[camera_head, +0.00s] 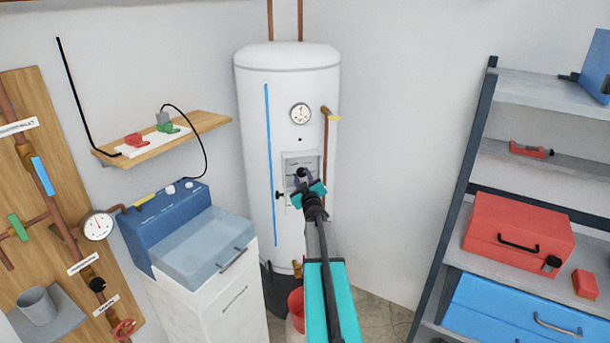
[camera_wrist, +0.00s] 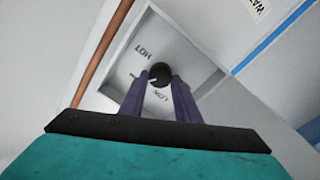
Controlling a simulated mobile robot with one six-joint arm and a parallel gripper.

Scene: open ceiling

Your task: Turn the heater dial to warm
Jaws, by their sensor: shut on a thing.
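The white heater tank (camera_head: 255,120) stands against the back wall. Its front has a square recessed panel (camera_head: 300,160), also filling the middle of the wrist view (camera_wrist: 195,55). In the wrist view the small round black dial (camera_wrist: 160,71) has a pale pointer line towards its lower left. The panel reads HOT above left of the dial and LOW below it; a small mark between them is too blurred to read. My gripper (camera_wrist: 160,82) is shut on the dial, one finger each side. In the head view my gripper (camera_head: 302,181) covers most of the dial.
A copper pipe (camera_head: 325,160) runs down the tank's right side, and a small black knob (camera_head: 279,195) sits left of the panel. A blue sink unit (camera_head: 165,220) stands front left. Metal shelving (camera_head: 465,180) with toolboxes is at right.

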